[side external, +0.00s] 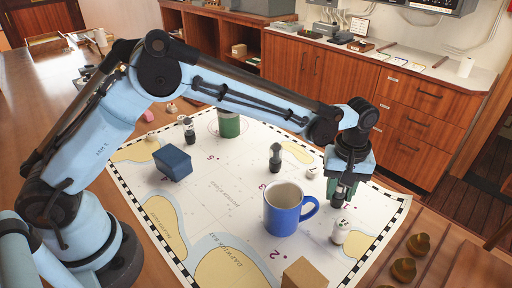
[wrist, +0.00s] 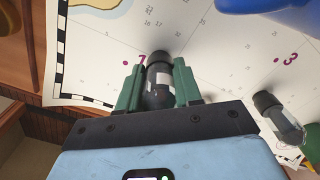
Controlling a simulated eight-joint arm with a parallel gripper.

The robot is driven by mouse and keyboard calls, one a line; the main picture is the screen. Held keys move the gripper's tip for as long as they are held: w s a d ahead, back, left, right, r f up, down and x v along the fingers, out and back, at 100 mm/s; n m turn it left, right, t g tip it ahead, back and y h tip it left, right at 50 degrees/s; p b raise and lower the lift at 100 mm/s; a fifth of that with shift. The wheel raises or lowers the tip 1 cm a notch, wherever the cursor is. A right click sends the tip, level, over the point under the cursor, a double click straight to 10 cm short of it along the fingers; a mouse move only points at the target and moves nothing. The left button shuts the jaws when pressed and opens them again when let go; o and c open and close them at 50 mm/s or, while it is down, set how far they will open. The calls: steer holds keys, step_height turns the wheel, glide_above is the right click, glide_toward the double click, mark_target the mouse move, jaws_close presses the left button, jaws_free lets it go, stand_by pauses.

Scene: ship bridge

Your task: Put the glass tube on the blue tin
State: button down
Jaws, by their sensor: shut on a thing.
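My gripper (wrist: 158,88) is shut on a dark glass tube (wrist: 159,76) with a black cap and a pale label; green fingers press on both its sides. In the side view, my gripper (side external: 341,186) is at the right part of the chart, behind and right of the blue mug. The tube there is mostly hidden by the fingers, and I cannot tell whether it touches the chart. The blue tin (side external: 173,163), a small box, stands on the left part of the chart, well away from my gripper and out of the wrist view.
A blue mug (side external: 283,210) stands between gripper and tin, towards the front. A similar dark bottle (side external: 275,158), a green tin (side external: 229,125), a white shaker (side external: 340,232) and a cardboard box (side external: 304,273) stand around. The chart's middle (side external: 225,190) is clear.

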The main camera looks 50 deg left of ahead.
steer(key=shift+r, duration=0.15)
step_height(320, 180, up, 4)
steer(key=shift+r, duration=0.15)
steer(key=s+d+r, duration=0.2)
steer(key=s, duration=0.1)
steer(key=s+d+r, duration=0.2)
steer(key=s, duration=0.1)
steer(key=s+d+r, duration=0.2)
steer(key=s, duration=0.1)
steer(key=shift+d, duration=0.1)
steer(key=shift+s+r, duration=0.15)
steer(key=shift+r, duration=0.1)
steer(key=a+r+n, duration=0.3)
steer(key=a+r, duration=0.1)
steer(key=a, duration=0.6)
steer(key=n, duration=1)
glide_above(171, 155)
step_height(171, 155, down, 5)
steer(key=shift+f, duration=2.15)
